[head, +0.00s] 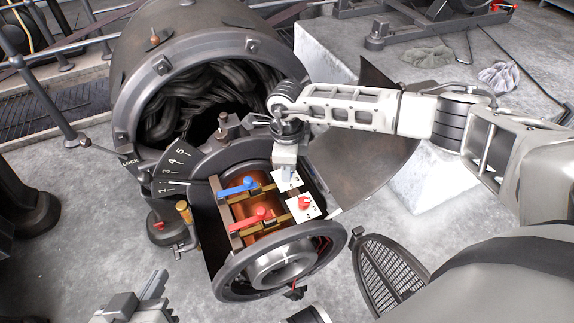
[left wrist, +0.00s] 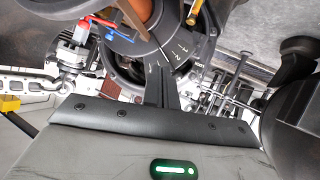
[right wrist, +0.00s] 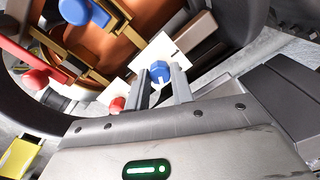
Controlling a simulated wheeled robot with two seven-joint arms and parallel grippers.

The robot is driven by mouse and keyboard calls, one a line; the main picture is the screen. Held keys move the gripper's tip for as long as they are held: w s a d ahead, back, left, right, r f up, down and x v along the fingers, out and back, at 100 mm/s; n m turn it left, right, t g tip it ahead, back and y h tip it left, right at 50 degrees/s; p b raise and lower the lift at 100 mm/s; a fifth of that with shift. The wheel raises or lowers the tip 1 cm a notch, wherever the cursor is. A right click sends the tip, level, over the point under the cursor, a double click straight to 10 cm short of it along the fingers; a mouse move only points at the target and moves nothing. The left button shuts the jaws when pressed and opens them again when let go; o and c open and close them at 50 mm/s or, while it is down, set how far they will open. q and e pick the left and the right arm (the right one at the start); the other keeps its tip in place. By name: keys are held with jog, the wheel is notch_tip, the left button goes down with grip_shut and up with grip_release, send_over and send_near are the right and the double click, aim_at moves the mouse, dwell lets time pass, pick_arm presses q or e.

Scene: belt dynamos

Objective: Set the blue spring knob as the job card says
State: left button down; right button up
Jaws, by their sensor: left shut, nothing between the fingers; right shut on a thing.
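The blue spring knob (right wrist: 160,71) is a faceted knob on a white dial plate, between the fingertips of my right gripper (right wrist: 161,84). In the head view my right gripper (head: 285,163) comes down over that plate (head: 289,184) and hides the knob; the dial marks are too small to read. A red knob (head: 304,203) sits on a second white plate beside it. My left gripper (head: 154,285) is shut and empty at the lower left, apart from the dynamo (head: 180,50). I cannot make out a job card.
A blue-handled lever (head: 237,188) and a red-handled lever (head: 250,217) lie left of the knobs. A numbered scale (head: 172,165) marked LOCK stands at the dynamo's left. A round mesh cover (head: 388,270) lies at the lower right. Railings stand at the upper left.

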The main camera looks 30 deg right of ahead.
pick_arm(q)
jog(key=shift+r, duration=0.15)
pick_arm(e)
jog(key=o, duration=1)
jog(key=shift+r, duration=0.1)
jog(key=shift+r, duration=0.2)
pick_arm(q)
jog(key=p, duration=0.1)
jog(key=f+g+p, duration=0.1)
jog(key=a+f+y+p, duration=0.1)
jog(key=shift+s+g, duration=0.3)
pick_arm(e)
notch_tip(320, 180, up, 15)
jog(key=shift+r, duration=0.2)
pick_arm(q)
jog(key=shift+s+p, duration=0.1)
jog(key=shift+p, duration=0.2)
